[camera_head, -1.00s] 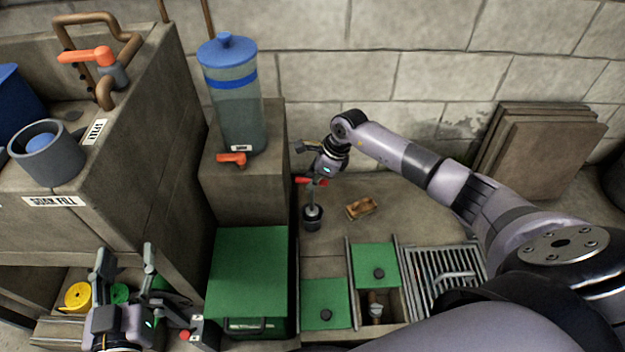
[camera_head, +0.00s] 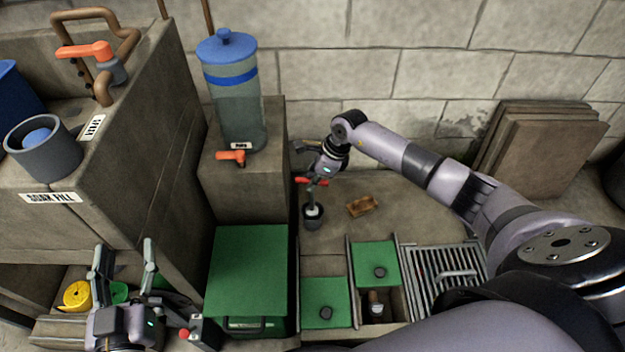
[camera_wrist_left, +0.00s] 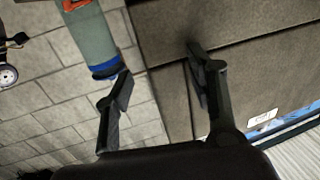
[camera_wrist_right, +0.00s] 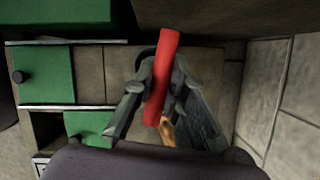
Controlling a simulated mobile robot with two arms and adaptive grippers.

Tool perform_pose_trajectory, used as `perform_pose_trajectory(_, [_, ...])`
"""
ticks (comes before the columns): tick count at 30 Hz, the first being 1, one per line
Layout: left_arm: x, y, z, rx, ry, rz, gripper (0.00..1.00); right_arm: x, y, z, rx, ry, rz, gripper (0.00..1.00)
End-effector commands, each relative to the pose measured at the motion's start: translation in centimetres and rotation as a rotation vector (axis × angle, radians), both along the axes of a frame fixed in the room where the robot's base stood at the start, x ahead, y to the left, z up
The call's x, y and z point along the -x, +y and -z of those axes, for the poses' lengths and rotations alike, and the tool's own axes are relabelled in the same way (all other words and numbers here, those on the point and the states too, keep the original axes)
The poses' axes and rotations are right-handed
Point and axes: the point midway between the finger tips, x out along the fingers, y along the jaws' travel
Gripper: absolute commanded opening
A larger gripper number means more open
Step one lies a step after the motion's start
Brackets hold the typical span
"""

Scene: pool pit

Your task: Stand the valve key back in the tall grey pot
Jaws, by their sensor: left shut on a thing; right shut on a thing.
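The valve key has a red crossbar handle (camera_head: 313,181) and a grey shaft (camera_head: 312,196). My right gripper (camera_head: 318,177) is shut on the key near its handle. The red handle also shows between the fingers in the right wrist view (camera_wrist_right: 163,75). The shaft points down to the dark grey pot (camera_head: 313,221) on the floor ledge; its lower end is at the pot's mouth. I cannot tell how deep it reaches inside. My left gripper (camera_head: 124,264) is at the lower left, its fingers apart with nothing seen between them.
A tan wooden block (camera_head: 362,206) lies right of the pot. Green lids (camera_head: 325,302) and a metal grate (camera_head: 447,275) are in front. A green-topped box (camera_head: 247,266) and a plinth with a water tank (camera_head: 234,95) stand to the left. The block wall is close behind.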

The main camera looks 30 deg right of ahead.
Motion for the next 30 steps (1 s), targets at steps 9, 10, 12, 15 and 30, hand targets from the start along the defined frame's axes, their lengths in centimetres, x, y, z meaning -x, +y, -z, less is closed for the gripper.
perform_pose_trajectory(9, [0.0,-0.3,-2.0,0.017,-0.079,0.005,0.4,0.0,0.0,0.1,0.0,-0.001,0.0,0.0])
perform_pose_trajectory(10, [0.0,-0.3,-2.0,0.018,-0.083,0.005,0.4,0.0,0.0,0.2,0.0,-0.001,0.0,0.0])
perform_pose_trajectory(12, [0.0,-0.3,-2.1,0.021,-0.093,0.006,0.4,0.0,0.0,0.2,0.0,-0.001,0.0,0.0])
perform_pose_trajectory(15, [0.0,-0.3,-2.6,0.025,-0.113,0.006,0.4,0.0,0.0,0.3,0.0,-0.001,0.0,0.0])
perform_pose_trajectory(30, [1.1,-0.8,-15.4,0.12,-0.484,0.027,0.4,0.0,0.0,0.8,0.0,-0.001,0.0,0.0])
